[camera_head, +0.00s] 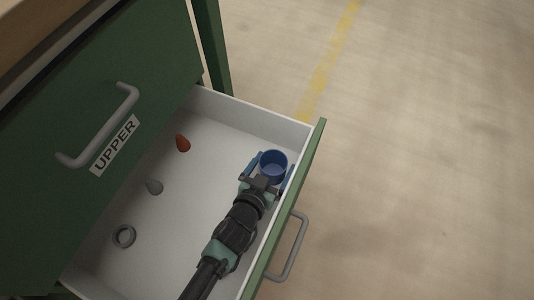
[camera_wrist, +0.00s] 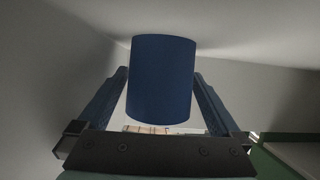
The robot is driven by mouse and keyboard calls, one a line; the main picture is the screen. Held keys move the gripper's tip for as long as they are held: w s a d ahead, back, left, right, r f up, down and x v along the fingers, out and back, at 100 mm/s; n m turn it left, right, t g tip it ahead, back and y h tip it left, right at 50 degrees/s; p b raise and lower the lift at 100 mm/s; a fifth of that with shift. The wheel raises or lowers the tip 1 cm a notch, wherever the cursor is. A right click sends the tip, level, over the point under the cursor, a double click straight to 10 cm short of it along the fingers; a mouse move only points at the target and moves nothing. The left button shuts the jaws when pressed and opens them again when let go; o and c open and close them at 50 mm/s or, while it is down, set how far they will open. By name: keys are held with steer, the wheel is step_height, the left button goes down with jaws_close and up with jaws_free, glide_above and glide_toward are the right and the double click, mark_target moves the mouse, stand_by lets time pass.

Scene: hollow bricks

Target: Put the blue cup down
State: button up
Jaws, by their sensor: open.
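The blue cup (camera_head: 273,167) is in the open white drawer (camera_head: 215,135), close to its front wall and toward the far end. Its open mouth faces up in the head view. In the wrist view the cup (camera_wrist: 161,80) fills the middle, between the two blue fingers. My gripper (camera_head: 269,172) reaches into the drawer with its fingers on either side of the cup. In the wrist view my gripper (camera_wrist: 162,95) is open, with a gap showing between each finger and the cup. Whether the cup's base touches the drawer floor cannot be told.
The drawer's green front (camera_head: 316,140) carries a grey handle (camera_head: 294,250).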

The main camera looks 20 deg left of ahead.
steer(key=p+v, duration=0.3)
steer(key=v, duration=0.2)
steer(key=r+p+v, duration=0.1)
steer(key=p+v, duration=0.1)
steer(key=v, duration=0.4)
steer(key=shift+a+r+p, duration=0.1)
steer(key=shift+p, duration=0.3)
steer(key=shift+s+r, duration=0.1)
steer(key=shift+s, duration=0.4)
